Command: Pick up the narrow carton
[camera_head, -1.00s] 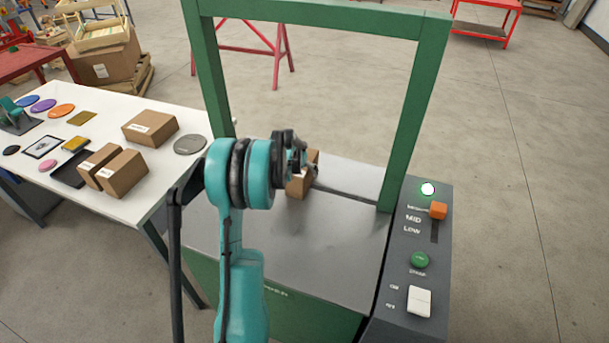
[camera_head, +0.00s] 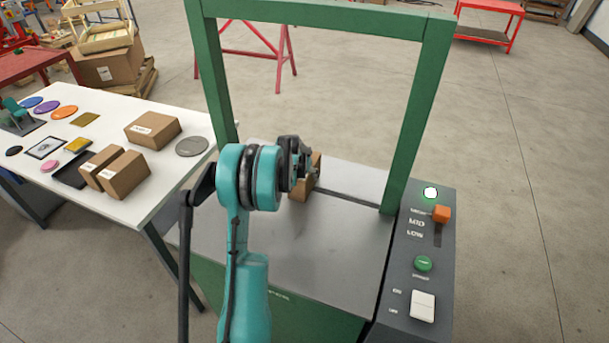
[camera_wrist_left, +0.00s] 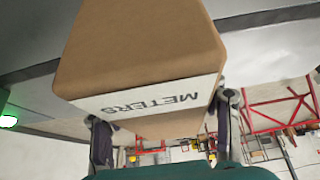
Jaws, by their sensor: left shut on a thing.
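A brown carton (camera_head: 308,188) is at the machine's grey bed (camera_head: 330,240), inside the green frame, partly hidden behind my left wrist. In the left wrist view the carton (camera_wrist_left: 145,50) fills the upper middle and bears a white label reading METERS. My left gripper (camera_head: 303,166) is shut on this carton; in the wrist view one finger shows at each side of its lower end. I cannot tell whether the carton touches the bed. My right gripper is not in view.
The green frame (camera_head: 413,110) stands around the bed. A control panel (camera_head: 410,270) with an orange slider knob, green button and white switch is at right. The white table (camera_head: 145,203) at left holds several cartons, discs and trays. A red trestle (camera_head: 265,45) stands behind.

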